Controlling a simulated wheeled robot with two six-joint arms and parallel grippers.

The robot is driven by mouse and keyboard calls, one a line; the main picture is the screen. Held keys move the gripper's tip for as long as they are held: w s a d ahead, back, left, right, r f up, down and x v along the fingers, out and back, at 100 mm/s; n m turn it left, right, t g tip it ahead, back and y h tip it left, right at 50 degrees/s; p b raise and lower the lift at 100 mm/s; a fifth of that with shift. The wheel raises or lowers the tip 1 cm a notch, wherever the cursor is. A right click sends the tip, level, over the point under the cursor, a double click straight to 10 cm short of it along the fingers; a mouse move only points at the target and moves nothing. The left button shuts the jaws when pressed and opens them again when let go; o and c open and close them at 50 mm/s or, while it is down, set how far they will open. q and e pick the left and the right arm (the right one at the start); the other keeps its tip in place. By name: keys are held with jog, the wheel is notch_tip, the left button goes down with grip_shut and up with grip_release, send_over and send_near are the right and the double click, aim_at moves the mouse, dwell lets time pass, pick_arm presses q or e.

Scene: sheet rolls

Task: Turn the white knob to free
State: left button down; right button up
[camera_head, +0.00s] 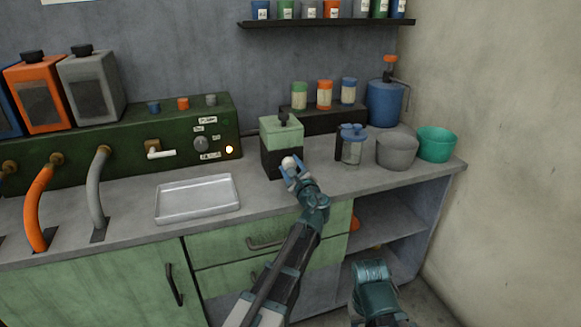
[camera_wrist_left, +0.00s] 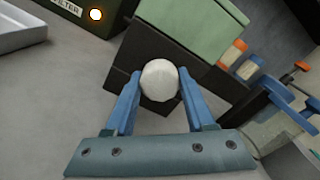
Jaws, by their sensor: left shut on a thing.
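The white knob (camera_head: 289,162) is on the front of a dispenser (camera_head: 281,136) with a light green top and a dark lower part, standing on the counter. My left gripper (camera_head: 291,170) is at this knob, its blue fingers on either side. In the left wrist view the round white knob (camera_wrist_left: 159,80) sits between the two fingers of the left gripper (camera_wrist_left: 160,92), which is shut on it. No mark showing the knob's setting can be made out. My right arm (camera_head: 372,290) shows at the bottom of the head view; its fingertips cannot be made out.
A metal tray (camera_head: 197,215) lies on the counter (camera_head: 130,232) to the left. A green panel (camera_head: 200,128) stands behind it. To the right are a jar with a blue lid (camera_head: 352,148), a grey bucket (camera_head: 397,151) and a green bucket (camera_head: 436,144).

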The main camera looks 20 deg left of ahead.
pick_arm(q)
jog(key=n, duration=0.6)
jog(key=shift+n, duration=0.3)
jog(key=n, duration=1.2)
jog(key=shift+s+n, duration=0.1)
jog(key=shift+n, duration=0.2)
jog(key=n, duration=0.6)
jog(key=shift+n, duration=0.4)
jog(key=shift+c, duration=1.2)
grip_release()
jog(key=v, duration=1.3)
jog(key=shift+s+d, duration=0.25)
jog(key=shift+s, duration=0.05)
